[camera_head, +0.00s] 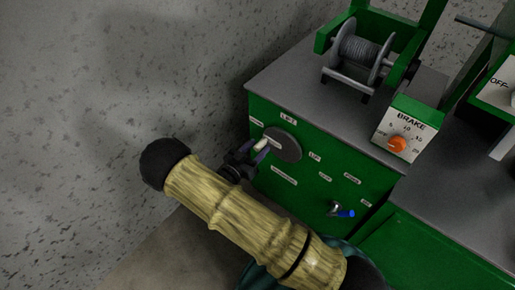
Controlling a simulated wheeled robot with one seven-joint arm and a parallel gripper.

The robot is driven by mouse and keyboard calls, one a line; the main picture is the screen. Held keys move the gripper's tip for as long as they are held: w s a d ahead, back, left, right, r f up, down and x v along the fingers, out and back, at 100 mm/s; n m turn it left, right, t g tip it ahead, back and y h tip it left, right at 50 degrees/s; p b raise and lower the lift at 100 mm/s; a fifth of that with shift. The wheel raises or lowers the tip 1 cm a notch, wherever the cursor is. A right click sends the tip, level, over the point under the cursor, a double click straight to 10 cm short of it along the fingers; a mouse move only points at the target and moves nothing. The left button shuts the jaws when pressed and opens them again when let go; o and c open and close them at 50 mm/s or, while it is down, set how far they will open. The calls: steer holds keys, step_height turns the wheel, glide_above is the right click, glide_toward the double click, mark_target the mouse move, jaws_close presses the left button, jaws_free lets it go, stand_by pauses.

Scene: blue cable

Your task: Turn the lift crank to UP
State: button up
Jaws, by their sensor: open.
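The lift crank (285,145) is a grey round disc on the front of the green cabinet, with a pale handle (262,144) sticking out at its left side. A small plate above it (289,118) seems to read LIFT. A small plate at its lower right (315,156) seems to read UP. My gripper (257,151) is open at the pale handle, with its fingers close around or beside it. I cannot tell whether the fingers touch the handle. My arm comes in from the bottom and covers part of the cabinet's lower left.
The green cabinet (380,182) has a grey top (290,85) with a cable drum (358,52) and an orange BRAKE knob (397,144). A small blue-handled valve (345,213) sticks out lower on the front. A speckled grey wall (60,120) stands at the left.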

steer(key=shift+w+d, duration=0.2)
steer(key=shift+w, duration=0.05)
steer(key=shift+d, duration=0.1)
jaws_close()
steer(key=shift+w, duration=0.15)
steer(key=shift+a, duration=0.25)
steer(key=shift+r, duration=0.1)
